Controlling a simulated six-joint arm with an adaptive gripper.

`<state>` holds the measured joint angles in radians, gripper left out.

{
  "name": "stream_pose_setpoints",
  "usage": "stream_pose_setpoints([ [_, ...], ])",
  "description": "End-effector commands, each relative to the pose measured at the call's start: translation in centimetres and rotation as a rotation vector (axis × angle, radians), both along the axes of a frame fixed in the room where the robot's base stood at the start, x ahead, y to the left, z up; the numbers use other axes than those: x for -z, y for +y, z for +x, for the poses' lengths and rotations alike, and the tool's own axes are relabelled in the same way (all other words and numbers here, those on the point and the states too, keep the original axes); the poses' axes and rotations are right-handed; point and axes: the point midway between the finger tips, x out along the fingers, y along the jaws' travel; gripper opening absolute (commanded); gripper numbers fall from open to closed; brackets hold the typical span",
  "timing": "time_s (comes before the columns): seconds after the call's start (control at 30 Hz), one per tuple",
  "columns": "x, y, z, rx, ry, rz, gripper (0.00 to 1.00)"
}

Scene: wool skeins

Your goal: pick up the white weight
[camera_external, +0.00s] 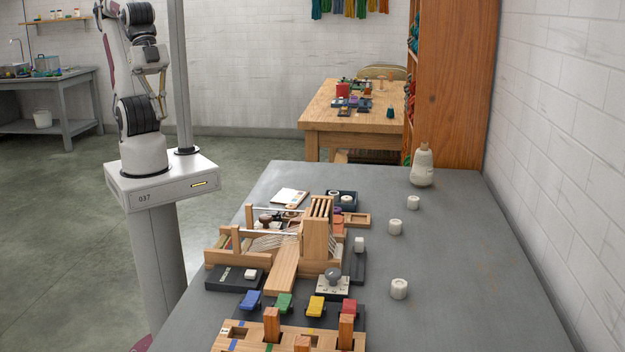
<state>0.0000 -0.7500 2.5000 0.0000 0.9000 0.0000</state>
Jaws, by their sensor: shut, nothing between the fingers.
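Several small white cylinders that look like weights are in view. Three stand on the open right part of the grey table: a near one (398,289), a middle one (395,227) and a far one (413,202). Another white piece (359,244) stands on a dark narrow tray, and one (250,274) sits on a black box at the left. I cannot tell which one is meant. My gripper (160,108) hangs above the pedestal at the left, shut and empty, well away from the table and all these pieces.
A wooden loom (287,245) fills the table's middle left. In front are coloured levers (317,306) and a wooden block with upright pegs (238,343). A grey-knobbed device (333,285) stands beside them. A white bottle (422,170) stands at the back. The table's right side is mostly clear.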

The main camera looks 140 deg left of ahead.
Motion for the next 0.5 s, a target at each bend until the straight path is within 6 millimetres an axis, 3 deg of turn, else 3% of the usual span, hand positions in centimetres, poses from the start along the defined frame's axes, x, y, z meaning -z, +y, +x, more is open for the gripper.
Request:
stream_pose_setpoints([
  [0.1,0.0,0.0,0.0,0.0,0.0,0.0,0.0],
  [0.27,0.0,0.0,0.0,0.0,0.0,0.0,0.42],
  [0.5,0.0,0.0,0.0,0.0,0.0,0.0,0.42],
])
